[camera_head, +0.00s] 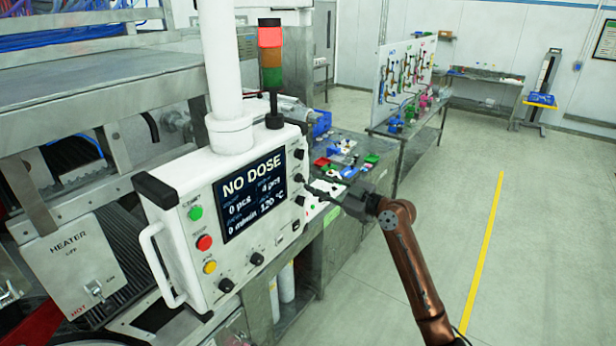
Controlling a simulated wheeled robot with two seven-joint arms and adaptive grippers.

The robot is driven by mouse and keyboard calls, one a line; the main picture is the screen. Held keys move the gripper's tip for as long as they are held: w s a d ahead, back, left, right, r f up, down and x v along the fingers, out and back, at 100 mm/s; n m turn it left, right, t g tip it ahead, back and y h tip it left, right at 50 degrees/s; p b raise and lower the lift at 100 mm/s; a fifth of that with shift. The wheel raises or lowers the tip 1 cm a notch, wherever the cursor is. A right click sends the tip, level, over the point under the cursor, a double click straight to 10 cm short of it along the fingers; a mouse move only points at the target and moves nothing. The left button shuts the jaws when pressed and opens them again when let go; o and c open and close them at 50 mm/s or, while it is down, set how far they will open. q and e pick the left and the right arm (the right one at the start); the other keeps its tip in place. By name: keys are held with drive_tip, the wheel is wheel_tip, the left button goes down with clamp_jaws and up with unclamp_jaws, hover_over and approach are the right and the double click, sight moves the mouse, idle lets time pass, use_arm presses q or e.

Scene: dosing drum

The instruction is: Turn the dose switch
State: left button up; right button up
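A white control panel (172,200) on a thick white post has a dark screen (250,196) reading "NO DOSE", with smaller figures such as "120 °C". Small black knobs sit along its right edge, including an upper one (299,154) and a lower one (300,200). Two more black knobs (226,285) sit below the screen. Which one is the dose switch I cannot read. My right gripper (313,189) comes from the right, its fingertips close to the right-edge knobs. Contact and finger opening are too small to tell. My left gripper is not in view.
Green, red and yellow buttons (204,243) line the panel's left side, beside a white handle (160,265). A signal tower (271,60) shows red on top. A heater box (75,262) stands at left. A bench with coloured parts (345,160) lies behind my gripper. Open floor lies right.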

sight(303, 178)
drive_tip(key=p+x, duration=0.1)
drive_tip(key=x, duration=0.2)
drive_tip(key=shift+a+r, duration=0.1)
drive_tip(key=shift+r, duration=0.05)
drive_tip(key=shift+w+a, duration=0.1)
drive_tip(key=shift+w, duration=0.05)
drive_tip(key=shift+c, duration=0.5)
clamp_jaws()
